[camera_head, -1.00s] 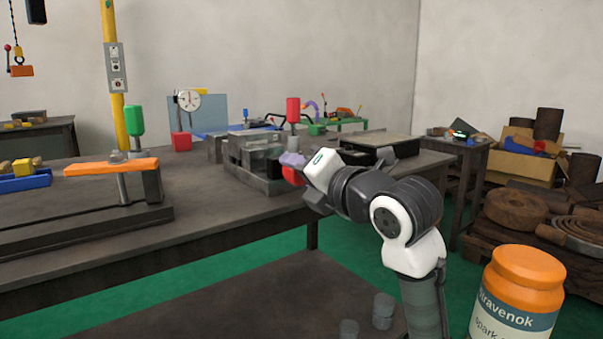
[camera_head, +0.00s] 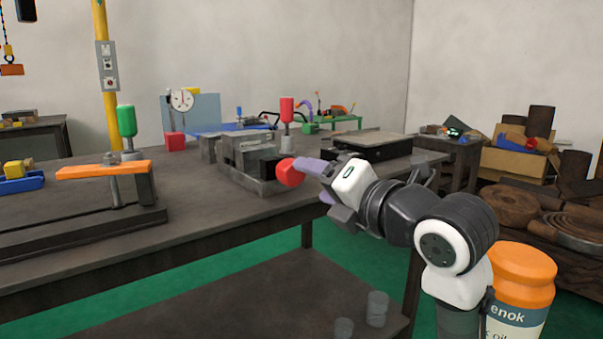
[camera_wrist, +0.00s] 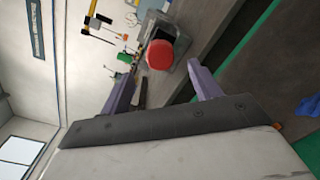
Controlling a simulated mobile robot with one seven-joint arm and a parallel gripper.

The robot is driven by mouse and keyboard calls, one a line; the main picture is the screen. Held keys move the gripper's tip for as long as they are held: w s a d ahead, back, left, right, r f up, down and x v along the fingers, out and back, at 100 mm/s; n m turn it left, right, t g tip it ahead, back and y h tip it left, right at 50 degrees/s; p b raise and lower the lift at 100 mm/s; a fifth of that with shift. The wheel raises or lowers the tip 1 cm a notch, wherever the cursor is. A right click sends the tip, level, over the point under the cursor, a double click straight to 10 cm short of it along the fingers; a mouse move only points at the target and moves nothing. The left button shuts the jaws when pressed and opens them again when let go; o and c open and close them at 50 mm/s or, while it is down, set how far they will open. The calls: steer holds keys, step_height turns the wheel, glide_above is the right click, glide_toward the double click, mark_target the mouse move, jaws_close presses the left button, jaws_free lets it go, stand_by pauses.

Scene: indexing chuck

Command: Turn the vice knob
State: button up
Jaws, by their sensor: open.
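The vice knob (camera_head: 289,173) is a red round knob on the front end of the grey vice (camera_head: 245,160) on the workbench. In the wrist view the red knob (camera_wrist: 160,55) shows ahead of my gripper, between the lines of the two fingers and beyond their tips. My gripper (camera_head: 315,180) has purple fingers and is at the right of the knob in the head view. Its fingers are spread with nothing between them; in the wrist view the gripper (camera_wrist: 158,78) shows both fingertips apart. The upper finger overlaps the knob's edge in the head view; I cannot tell whether they touch.
A red-handled upright lever (camera_head: 287,110) stands behind the vice. A green-handled lever (camera_head: 127,121) and an orange bar (camera_head: 108,169) are at left. A dark flat-topped box (camera_head: 365,144) lies right of the vice. The bench front (camera_head: 200,225) is bare.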

steer(key=v, duration=0.7)
stand_by(0.7)
